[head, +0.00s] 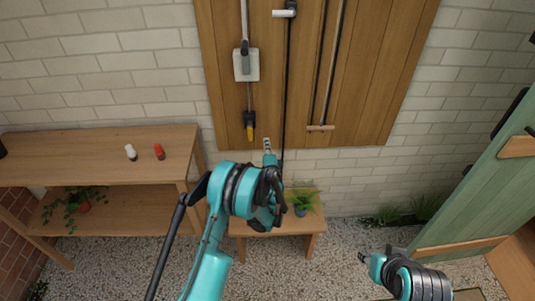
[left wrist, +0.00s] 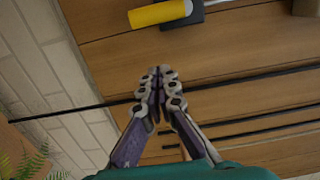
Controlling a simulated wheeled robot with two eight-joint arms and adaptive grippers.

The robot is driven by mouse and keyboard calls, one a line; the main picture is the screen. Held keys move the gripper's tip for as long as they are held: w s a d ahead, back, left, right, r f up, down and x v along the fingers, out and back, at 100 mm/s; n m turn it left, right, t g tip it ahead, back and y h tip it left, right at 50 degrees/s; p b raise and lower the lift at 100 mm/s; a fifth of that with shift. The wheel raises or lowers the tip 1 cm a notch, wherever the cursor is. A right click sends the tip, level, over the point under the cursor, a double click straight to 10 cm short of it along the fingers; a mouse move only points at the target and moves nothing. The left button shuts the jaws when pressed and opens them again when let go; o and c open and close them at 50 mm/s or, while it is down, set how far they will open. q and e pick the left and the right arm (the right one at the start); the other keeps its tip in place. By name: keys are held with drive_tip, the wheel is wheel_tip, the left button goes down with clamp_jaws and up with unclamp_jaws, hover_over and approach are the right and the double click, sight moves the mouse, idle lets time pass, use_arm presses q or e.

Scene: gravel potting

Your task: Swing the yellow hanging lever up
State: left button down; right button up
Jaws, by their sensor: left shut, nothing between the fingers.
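The yellow lever (head: 250,134) hangs straight down from a small black block (head: 249,118) on the wooden wall panel. In the left wrist view the yellow lever (left wrist: 160,12) and the black block (left wrist: 186,18) show at the top edge, partly cut off. My left gripper (head: 267,146) is just right of and slightly below the lever in the head view. In the left wrist view my left gripper (left wrist: 161,73) has its fingers together and empty, apart from the lever. My right gripper (head: 363,258) is low at the right, far from the lever; its fingers are too small to read.
Long-handled tools, including a white-bladed one (head: 246,65), hang on the panel (head: 375,60). A small bench (head: 300,242) with a potted plant (head: 300,203) stands below. A wooden table (head: 95,155) with red and white bottles is left. A green door (head: 490,165) is right.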

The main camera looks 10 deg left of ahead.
sight(250, 131)
use_arm(q)
drive_tip(key=shift+w+a+b, duration=0.25)
drive_tip(key=shift+a+b, duration=0.05)
drive_tip(key=shift+a, duration=0.45)
drive_tip(key=shift+w+a+b, duration=0.25)
drive_tip(key=shift+a, duration=0.55)
drive_tip(key=shift+w+a+b, duration=0.25)
drive_tip(key=shift+a+b, duration=0.05)
drive_tip(key=shift+a, duration=0.45)
use_arm(e)
drive_tip(key=shift+f, duration=1.1)
